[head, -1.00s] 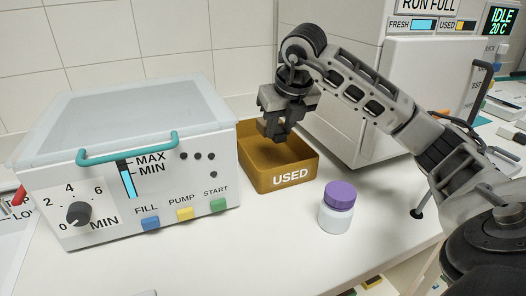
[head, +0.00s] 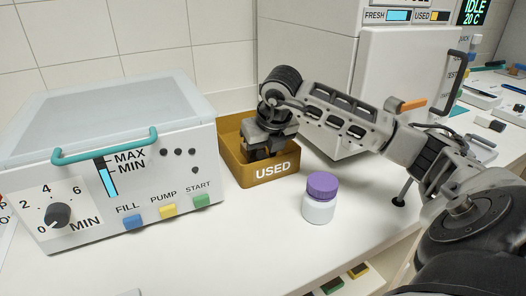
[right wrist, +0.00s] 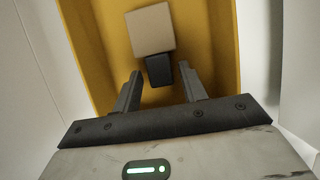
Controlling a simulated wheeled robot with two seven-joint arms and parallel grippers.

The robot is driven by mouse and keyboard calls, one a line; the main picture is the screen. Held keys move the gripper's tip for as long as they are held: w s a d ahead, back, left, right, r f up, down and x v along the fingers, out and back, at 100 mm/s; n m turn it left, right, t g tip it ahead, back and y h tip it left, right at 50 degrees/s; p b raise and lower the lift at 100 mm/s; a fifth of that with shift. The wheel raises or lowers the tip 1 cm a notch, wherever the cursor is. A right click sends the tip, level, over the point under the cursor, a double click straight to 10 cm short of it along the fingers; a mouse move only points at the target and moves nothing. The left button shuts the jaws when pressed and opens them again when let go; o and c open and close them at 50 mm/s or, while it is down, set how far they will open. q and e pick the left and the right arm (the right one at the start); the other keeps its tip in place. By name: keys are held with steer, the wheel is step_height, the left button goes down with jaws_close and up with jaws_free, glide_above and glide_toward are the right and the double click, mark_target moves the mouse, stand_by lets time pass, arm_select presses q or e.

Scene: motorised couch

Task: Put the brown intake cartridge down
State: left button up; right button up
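My right gripper (head: 262,152) reaches down into the yellow-brown bin marked USED (head: 273,172). The right wrist view shows its two fingers (right wrist: 159,78) spread apart. Just beyond and between the fingertips is a tan-brown block with a dark grip (right wrist: 158,70), which I take as the brown intake cartridge (right wrist: 150,30). A gap shows on each side of the grip, so the fingers do not seem to clasp it. It is inside the bin's walls; whether it rests flat on the floor is hard to tell. In the head view the gripper and bin wall hide it. My left gripper is not in view.
A white lidded bath with a teal handle (head: 104,148) stands left of the bin. A white jar with a purple lid (head: 320,198) stands in front, to the right. A tall white machine (head: 400,75) is behind.

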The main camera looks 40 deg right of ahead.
steer(key=v, duration=1.2)
steer(key=shift+r+p, duration=0.2)
steer(key=shift+p, duration=0.1)
